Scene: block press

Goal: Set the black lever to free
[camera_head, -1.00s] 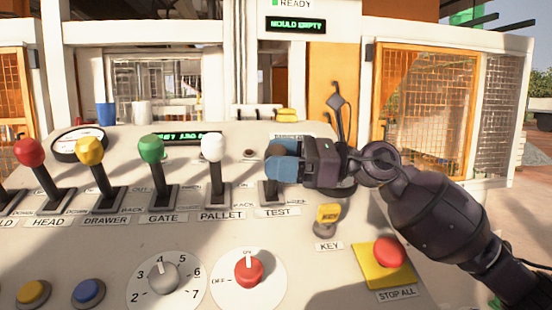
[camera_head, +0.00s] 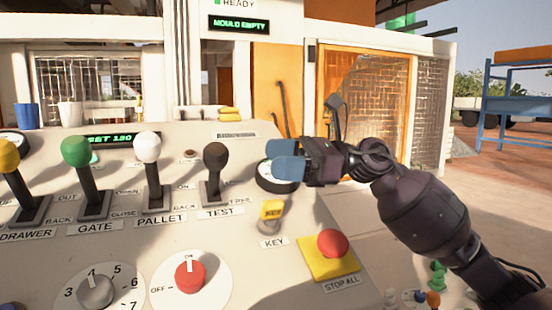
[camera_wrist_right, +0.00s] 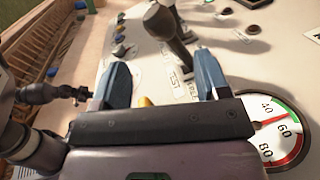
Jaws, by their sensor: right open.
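The black lever (camera_head: 215,165) stands in its slot above the TEST label, its knob near upright. Small words flank the slot; the right one looks like FREE but is hard to read. My right gripper (camera_head: 284,161) is to the right of the knob, apart from it, in front of a round gauge. In the right wrist view the black lever (camera_wrist_right: 165,25) shows beyond and between the two blue fingers of the open gripper (camera_wrist_right: 162,85), with nothing held.
White (camera_head: 148,150), green (camera_head: 75,152) and yellow levers stand to the left. A yellow key (camera_head: 271,212), a red stop button (camera_head: 332,243) and a red knob (camera_head: 190,276) sit nearer on the panel. The gauge (camera_wrist_right: 275,128) lies beside the gripper.

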